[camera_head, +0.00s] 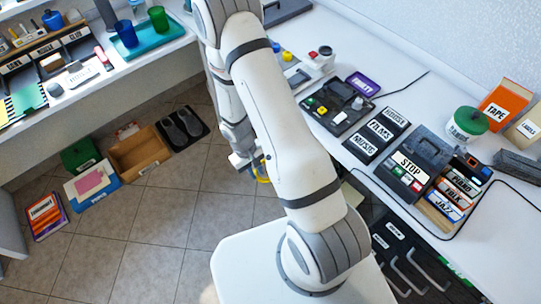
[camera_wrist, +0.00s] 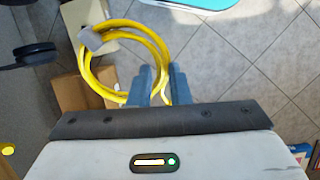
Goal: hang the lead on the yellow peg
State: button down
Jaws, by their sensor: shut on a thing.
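The lead (camera_wrist: 86,72) is a yellow coiled cable with a grey plug (camera_wrist: 93,39) at its upper left in the wrist view. My gripper (camera_wrist: 160,80) is shut on one side of the coil, and the loops hang out to the left of the fingers. In the head view my gripper (camera_head: 240,159) is partly hidden behind my arm, above the floor between the two counters, with a bit of the yellow lead (camera_head: 262,170) showing beside it. I cannot make out a yellow peg for certain. A small yellow spot (camera_wrist: 8,149) shows at the wrist view's left edge.
The right counter holds a grey STOP machine (camera_head: 412,164), labelled black cases (camera_head: 380,132) and a green-lidded tub (camera_head: 466,124). A wooden crate (camera_head: 139,153) and a shoe tray (camera_head: 182,130) lie on the floor by the left counter.

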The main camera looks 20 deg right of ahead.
jog(key=s+d+f+n+g+h+b, duration=0.35)
jog(key=d+h+b, duration=0.35)
jog(key=h+b, duration=0.3)
jog(key=w+r+n+t+h+b, duration=0.3)
jog(key=w+n+t+h+b, duration=0.35)
jog(key=w, duration=0.35)
jog(key=w+d+f, duration=0.1)
jog(key=w+d, duration=0.2)
jog(key=d, duration=0.8)
jog(key=shift+w+d+f+t+y, duration=0.2)
jog(key=shift+w+d+t+y, duration=0.05)
jog(key=shift+w+t+y, duration=0.1)
